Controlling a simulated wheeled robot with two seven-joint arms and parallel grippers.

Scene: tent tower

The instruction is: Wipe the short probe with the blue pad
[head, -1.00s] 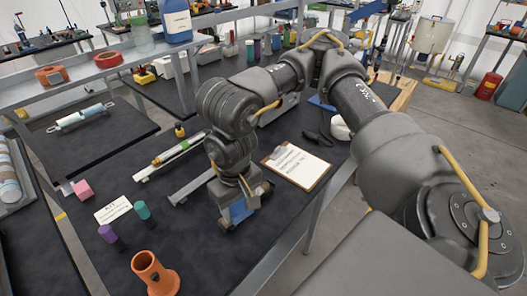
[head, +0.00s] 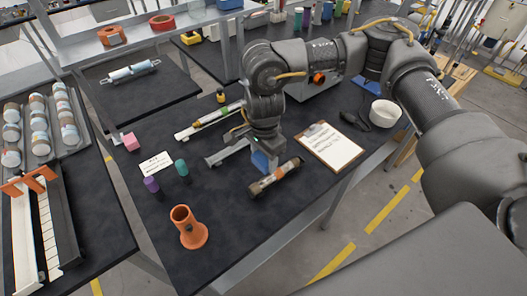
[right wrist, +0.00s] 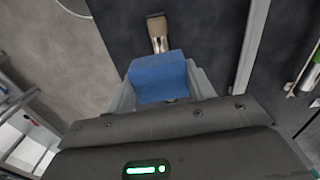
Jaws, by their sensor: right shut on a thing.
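My right gripper (head: 262,160) is shut on the blue pad (head: 260,161), low over the dark table. The pad also shows large in the right wrist view (right wrist: 159,78). The short tube that looks like the short probe (head: 276,178) lies slanted on the table, with a dark glassy middle and tan-brown ends. The pad is at its far side in the head view. In the right wrist view one tan end and a metallic stretch of the probe (right wrist: 157,33) stick out past the pad, which hides the rest. I cannot tell whether they touch. My left gripper is not in view.
A clipboard (head: 331,147) lies right of the probe. An orange stand (head: 187,230) stands at front left, with a purple cap (head: 152,184), a teal cap (head: 182,168) and a white card (head: 156,163) behind it.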

